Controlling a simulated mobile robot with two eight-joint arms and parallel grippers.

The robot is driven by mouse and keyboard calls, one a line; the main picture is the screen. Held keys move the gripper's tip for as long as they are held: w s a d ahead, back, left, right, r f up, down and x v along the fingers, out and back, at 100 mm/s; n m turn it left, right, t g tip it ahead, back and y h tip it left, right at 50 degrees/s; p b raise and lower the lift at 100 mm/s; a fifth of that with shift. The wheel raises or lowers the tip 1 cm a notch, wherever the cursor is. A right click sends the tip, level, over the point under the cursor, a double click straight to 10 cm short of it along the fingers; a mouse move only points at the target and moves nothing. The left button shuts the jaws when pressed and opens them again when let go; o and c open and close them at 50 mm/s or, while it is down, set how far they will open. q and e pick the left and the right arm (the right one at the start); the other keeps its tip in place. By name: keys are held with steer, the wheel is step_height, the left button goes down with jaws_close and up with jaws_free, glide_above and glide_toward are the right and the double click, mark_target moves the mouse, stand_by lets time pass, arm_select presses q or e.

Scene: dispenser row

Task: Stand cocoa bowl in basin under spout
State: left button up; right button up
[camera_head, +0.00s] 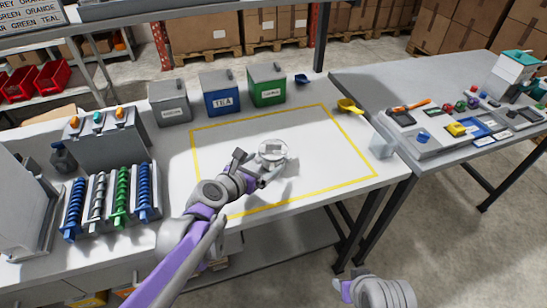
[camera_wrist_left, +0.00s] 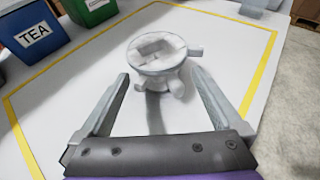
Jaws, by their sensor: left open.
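A white round piece (camera_head: 272,151) stands inside the yellow outline on the bench. In the left wrist view (camera_wrist_left: 160,52) it has a rectangular hollow on top and short stubs around its side; I cannot tell if it is the cocoa bowl. My left gripper (camera_head: 258,171) is open just in front of it. In the left wrist view its fingers (camera_wrist_left: 160,78) point towards the piece, one on each side of its near part, with nothing gripped. My right gripper does not show; only a purple and grey arm part is at the bottom right. I cannot make out a basin or spout clearly.
Grey, blue TEA (camera_head: 222,97) and green (camera_head: 266,86) bins line the back. A yellow scoop (camera_head: 349,106) and clear container (camera_head: 382,146) are right. The outlined area is otherwise clear.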

mark_target(272, 156)
arm_select(q)
steer(key=shift+x, duration=3)
steer(key=shift+w+a, duration=0.1)
steer(key=shift+a, duration=0.05)
steer(key=c, duration=1.2)
